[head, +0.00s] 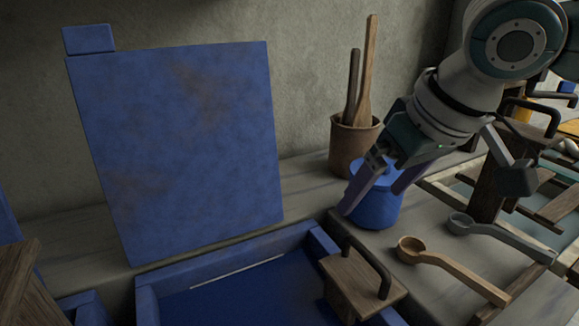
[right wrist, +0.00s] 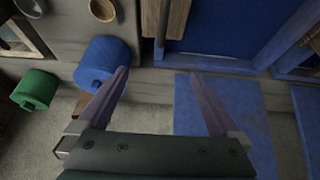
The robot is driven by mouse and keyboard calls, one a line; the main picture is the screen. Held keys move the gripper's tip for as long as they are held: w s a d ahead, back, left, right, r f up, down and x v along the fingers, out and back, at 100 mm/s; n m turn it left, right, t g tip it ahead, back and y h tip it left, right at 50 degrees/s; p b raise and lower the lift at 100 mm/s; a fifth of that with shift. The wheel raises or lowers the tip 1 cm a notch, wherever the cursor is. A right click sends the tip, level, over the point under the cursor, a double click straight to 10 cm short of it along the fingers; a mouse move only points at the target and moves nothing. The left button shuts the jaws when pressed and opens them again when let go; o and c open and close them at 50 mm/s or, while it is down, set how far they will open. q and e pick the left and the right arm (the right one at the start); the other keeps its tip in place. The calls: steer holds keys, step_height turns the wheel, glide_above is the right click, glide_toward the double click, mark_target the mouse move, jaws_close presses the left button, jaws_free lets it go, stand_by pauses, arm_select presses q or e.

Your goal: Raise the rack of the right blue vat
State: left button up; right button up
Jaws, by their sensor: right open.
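The right blue vat (head: 150,291) stands at the bottom middle of the head view, with dark blue liquid inside and its blue lid (head: 180,150) raised upright behind it. The rack's wooden block (head: 350,285) with a dark handle (head: 368,264) sits at the vat's right end. In the right wrist view the vat (right wrist: 218,25) and the block (right wrist: 165,15) are at the top. My right gripper (head: 372,199) is open and empty, above and behind the handle, in front of a blue jar. It also shows in the right wrist view (right wrist: 158,75). My left gripper is out of view.
The blue jar (head: 380,208) and a brown pot (head: 352,146) with wooden sticks stand near the gripper. A wooden ladle (head: 450,272) and a grey ladle (head: 500,233) lie right of the handle. A green jar (right wrist: 35,90) shows in the wrist view.

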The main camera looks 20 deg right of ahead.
mark_target(369, 252)
arm_select(q)
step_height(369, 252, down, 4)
steer(key=b, duration=0.4)
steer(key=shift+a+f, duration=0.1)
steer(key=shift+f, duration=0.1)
arm_select(e)
step_height(369, 252, down, 11)
steer(key=shift+r, duration=0.1)
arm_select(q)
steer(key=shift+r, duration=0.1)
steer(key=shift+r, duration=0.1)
arm_select(e)
steer(key=shift+f, duration=0.4)
steer(key=shift+c, duration=0.4)
steer(key=c, duration=1.1)
jaws_close()
